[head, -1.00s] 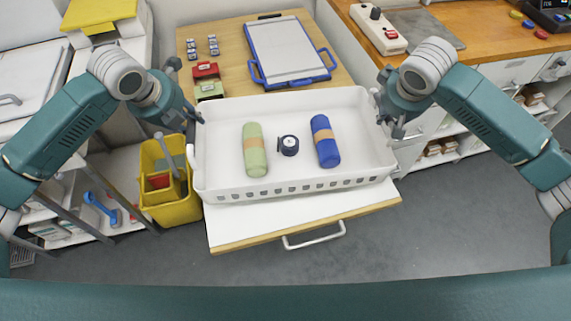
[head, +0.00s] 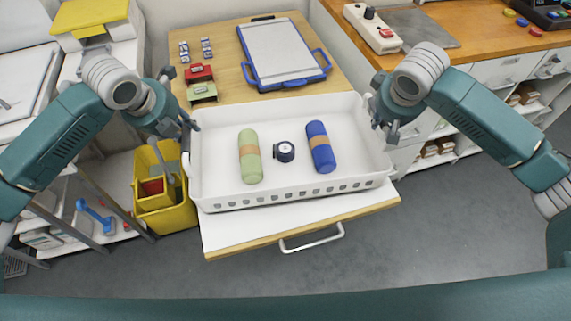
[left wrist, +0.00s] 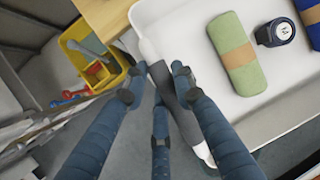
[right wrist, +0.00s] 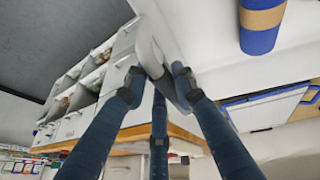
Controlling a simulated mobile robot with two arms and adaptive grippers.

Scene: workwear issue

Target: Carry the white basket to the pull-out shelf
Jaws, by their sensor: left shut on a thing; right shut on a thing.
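The white basket (head: 230,195) is over the white-topped pull-out shelf (head: 255,225), which has a wooden front edge and a grey handle. The basket looks level; I cannot tell whether its underside touches the shelf. Inside lie a green roll (head: 250,157), a dark round device (head: 284,151) and a blue roll (head: 321,147). My left gripper (head: 188,127) is shut on the basket's left handle, also seen between the fingers in the left wrist view (left wrist: 162,84). My right gripper (head: 382,122) is shut on the right handle, seen in the right wrist view (right wrist: 155,67).
Behind the basket, a wooden table (head: 225,55) holds a blue-framed board (head: 283,55), a red item (head: 199,73) and a green item (head: 202,91). A yellow bucket (head: 165,215) stands left of the shelf. Open grey floor lies in front.

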